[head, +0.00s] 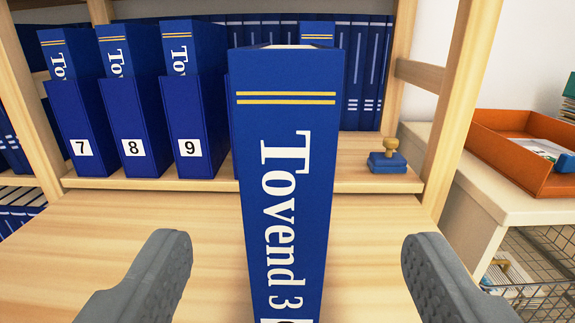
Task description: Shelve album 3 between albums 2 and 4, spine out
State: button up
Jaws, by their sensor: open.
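Album 3 (287,180) is a blue volume with two gold lines and white "Tovend 3" lettering on its spine. It stands upright in the middle, spine facing me. Its lower end is cut off by the frame, so I cannot tell what it rests on. My gripper (295,250) is open, one grey finger on each side of the album, with a gap on both sides. I cannot make out albums 2 and 4.
Blue slipcased albums labelled 7 (80,148), 8 (133,147) and 9 (190,147) stand on the wooden shelf (130,215) behind. A wooden-handled stamp (390,155) is at right. An orange tray (490,140) sits on a white cabinet beyond the right upright (462,90).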

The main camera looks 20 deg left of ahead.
aim_at(296, 185)
jog(key=x, duration=0.6)
jog(key=shift+w, duration=0.15)
jog(key=shift+a+x, duration=0.15)
jog(key=shift+x, duration=1.15)
jog(key=shift+a+x, duration=0.15)
jog(key=shift+x, duration=1.15)
grip_shut()
